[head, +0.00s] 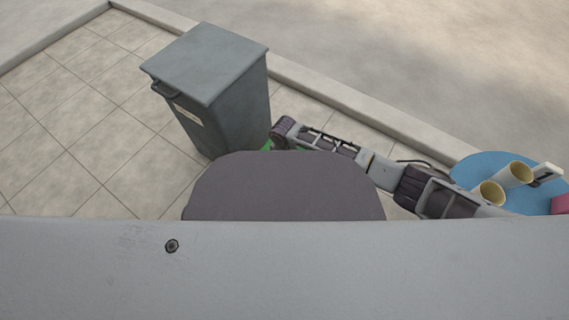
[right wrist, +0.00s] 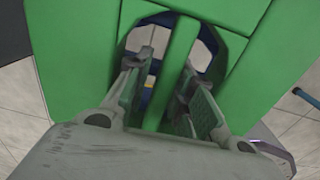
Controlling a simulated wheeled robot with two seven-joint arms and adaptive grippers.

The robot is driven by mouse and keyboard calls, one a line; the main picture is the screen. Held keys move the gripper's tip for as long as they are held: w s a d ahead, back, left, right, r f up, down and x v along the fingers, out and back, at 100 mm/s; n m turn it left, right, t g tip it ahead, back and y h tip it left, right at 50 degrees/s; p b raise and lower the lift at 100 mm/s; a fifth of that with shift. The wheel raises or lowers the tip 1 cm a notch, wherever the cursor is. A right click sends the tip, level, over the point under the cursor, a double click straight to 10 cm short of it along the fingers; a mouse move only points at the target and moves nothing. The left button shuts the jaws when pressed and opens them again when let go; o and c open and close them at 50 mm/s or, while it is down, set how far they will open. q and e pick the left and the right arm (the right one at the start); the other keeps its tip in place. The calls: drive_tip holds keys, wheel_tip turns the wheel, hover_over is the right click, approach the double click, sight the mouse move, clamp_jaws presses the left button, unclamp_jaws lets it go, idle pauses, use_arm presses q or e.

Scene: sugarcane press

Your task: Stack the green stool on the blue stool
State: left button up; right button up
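The green stool (right wrist: 80,50) fills most of the right wrist view. A green bar (right wrist: 172,70) runs between two dark-edged openings in it. My right gripper (right wrist: 168,85) has one finger on each side of this bar, with a visible gap at the left finger; it looks open around the bar. In the head view only a small green piece of the stool (head: 268,145) shows, beside my right arm's end and behind my own body. The fingers are hidden there. My left gripper is not in view.
A grey lidded bin (head: 210,85) stands just beyond the green piece. A round blue table (head: 480,165) at the right holds cups (head: 514,174) and a pink item (head: 560,204). A kerb (head: 340,98) borders the tiles. The tiled floor at left is clear.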

drive_tip(key=shift+o, duration=1.4)
drive_tip(key=shift+s+d+f, duration=0.25)
drive_tip(key=shift+s+f, duration=0.05)
drive_tip(key=shift+f, duration=0.3)
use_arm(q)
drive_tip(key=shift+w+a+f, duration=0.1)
use_arm(e)
drive_tip(key=shift+s+d+f, duration=0.1)
drive_tip(key=shift+d, duration=0.15)
drive_tip(key=shift+r, duration=0.25)
wheel_tip(320, 180, up, 13)
drive_tip(key=shift+w+a+f, duration=0.2)
drive_tip(key=shift+w+a, duration=0.1)
drive_tip(key=shift+a, duration=0.1)
use_arm(q)
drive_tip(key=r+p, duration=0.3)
drive_tip(key=p, duration=0.1)
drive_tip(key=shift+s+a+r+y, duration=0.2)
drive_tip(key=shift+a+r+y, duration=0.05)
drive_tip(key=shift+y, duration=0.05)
use_arm(e)
wheel_tip(320, 180, up, 3)
